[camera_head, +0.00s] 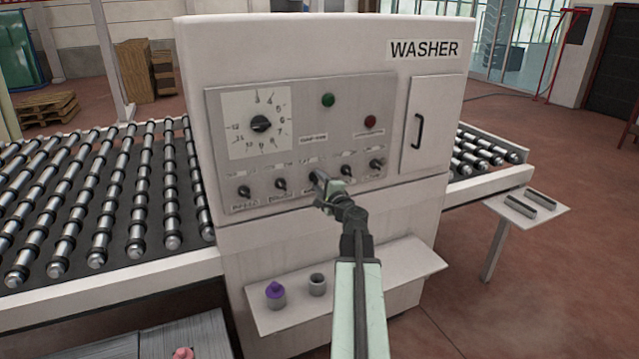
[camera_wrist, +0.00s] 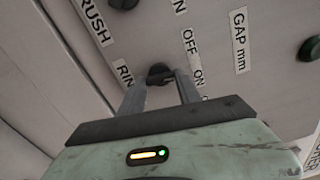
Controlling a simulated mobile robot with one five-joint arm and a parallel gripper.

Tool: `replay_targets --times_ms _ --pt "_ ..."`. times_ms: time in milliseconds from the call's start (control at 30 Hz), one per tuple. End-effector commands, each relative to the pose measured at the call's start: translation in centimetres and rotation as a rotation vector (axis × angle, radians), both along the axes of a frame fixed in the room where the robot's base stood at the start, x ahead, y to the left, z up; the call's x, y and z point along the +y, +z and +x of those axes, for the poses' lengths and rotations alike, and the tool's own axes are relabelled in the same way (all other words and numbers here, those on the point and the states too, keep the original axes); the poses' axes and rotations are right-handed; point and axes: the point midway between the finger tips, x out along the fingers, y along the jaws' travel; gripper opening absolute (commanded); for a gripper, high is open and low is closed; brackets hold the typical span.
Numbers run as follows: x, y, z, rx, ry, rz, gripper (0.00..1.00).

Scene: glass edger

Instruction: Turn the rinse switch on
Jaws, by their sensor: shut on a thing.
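The washer's control panel (camera_head: 300,130) faces me with a row of small black switches along its lower part. The rinse switch (camera_wrist: 160,72) shows in the wrist view as a black knob beside a partly covered label starting "RIN", with OFF and ON labels on its other side. My gripper (camera_wrist: 161,88) is shut on this knob, one finger on each side. In the head view my gripper (camera_head: 320,180) reaches the middle switch of the row and mostly covers it. Whether the knob points to OFF or ON I cannot tell.
Other switches sit close on both sides, such as one to the left (camera_head: 281,184) and one to the right (camera_head: 346,170). A large dial (camera_head: 261,124), a green button (camera_head: 328,100) and a red button (camera_head: 370,122) are above. A shelf (camera_head: 400,265) juts out below.

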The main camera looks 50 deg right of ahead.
Motion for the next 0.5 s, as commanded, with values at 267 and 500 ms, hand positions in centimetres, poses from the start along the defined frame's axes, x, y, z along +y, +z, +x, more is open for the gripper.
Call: replay_targets --times_ms 267,500 --pt "0.03 -0.11 -0.1 -0.085 0.0 0.215 0.0" --pt "0.03 -0.14 -0.13 -0.139 -0.001 0.348 0.0"
